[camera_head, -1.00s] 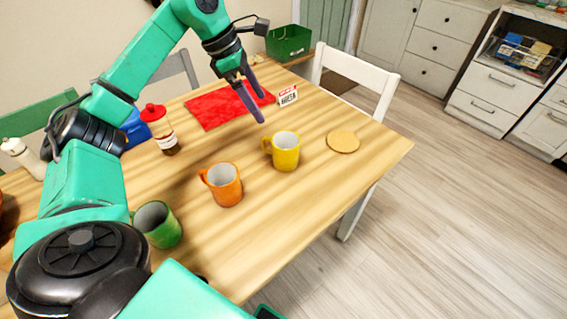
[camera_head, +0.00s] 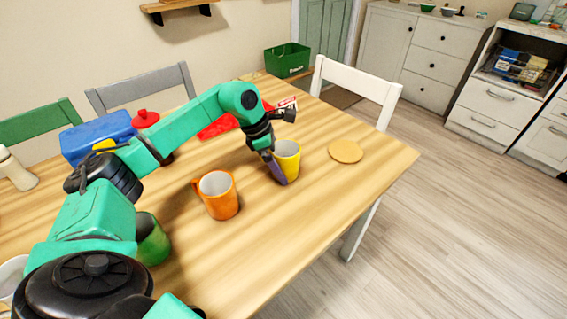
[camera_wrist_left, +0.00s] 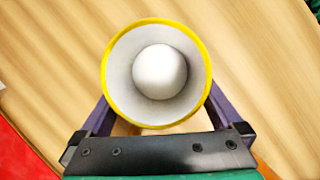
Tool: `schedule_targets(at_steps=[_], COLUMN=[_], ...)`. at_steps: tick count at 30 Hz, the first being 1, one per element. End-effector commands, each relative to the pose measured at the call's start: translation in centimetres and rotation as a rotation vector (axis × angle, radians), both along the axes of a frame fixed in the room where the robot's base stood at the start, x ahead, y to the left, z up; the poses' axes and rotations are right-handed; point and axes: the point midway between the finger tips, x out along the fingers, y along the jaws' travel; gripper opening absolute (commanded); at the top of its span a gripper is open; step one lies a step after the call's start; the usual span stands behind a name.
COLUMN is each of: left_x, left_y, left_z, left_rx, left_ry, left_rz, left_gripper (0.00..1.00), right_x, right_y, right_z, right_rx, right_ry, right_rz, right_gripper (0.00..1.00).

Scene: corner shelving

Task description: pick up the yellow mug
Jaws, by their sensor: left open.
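The yellow mug (camera_head: 288,160) stands upright on the wooden table in the head view, partly hidden by my left gripper. In the left wrist view the mug (camera_wrist_left: 120,45) is seen from above, with its yellow rim and white inside. My left gripper (camera_head: 278,176) is low at the mug's left side. In the left wrist view the purple fingers of the gripper (camera_wrist_left: 160,112) are apart, one on each side of the mug's near part. I cannot tell whether they touch it. The mug's handle is hidden. My right gripper is not in view.
An orange mug (camera_head: 218,196) stands left of the yellow mug, and a green mug (camera_head: 152,240) stands behind my arm. A round tan coaster (camera_head: 346,151) lies to the right. A blue box (camera_head: 95,138) and red mat (camera_head: 215,128) are further back.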

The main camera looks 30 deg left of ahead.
Motion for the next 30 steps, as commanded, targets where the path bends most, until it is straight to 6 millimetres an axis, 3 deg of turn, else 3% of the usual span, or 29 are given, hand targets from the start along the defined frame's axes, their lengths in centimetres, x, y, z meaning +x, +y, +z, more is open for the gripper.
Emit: schedule_targets(at_steps=[6,8,13,23,30], left_x=[0.1,0.1,0.1,0.1,0.2], left_y=[-0.1,-0.1,-0.1,-0.1,-0.1], left_z=[-0.3,-0.3,-0.3,0.0,1.4], left_rx=[0.000,0.000,0.000,-0.001,-0.002], left_ry=[-0.001,-0.001,-0.001,-0.003,-0.005], left_rz=[0.000,0.000,0.000,0.001,0.000], left_gripper=[1.00,0.81,0.16,0.13,0.13], right_x=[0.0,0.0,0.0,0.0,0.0], right_y=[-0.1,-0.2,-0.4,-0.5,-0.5], right_z=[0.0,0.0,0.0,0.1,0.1], right_rx=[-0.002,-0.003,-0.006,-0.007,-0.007], right_ry=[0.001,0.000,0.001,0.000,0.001], right_rz=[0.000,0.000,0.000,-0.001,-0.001], right_gripper=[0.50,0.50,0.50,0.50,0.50])
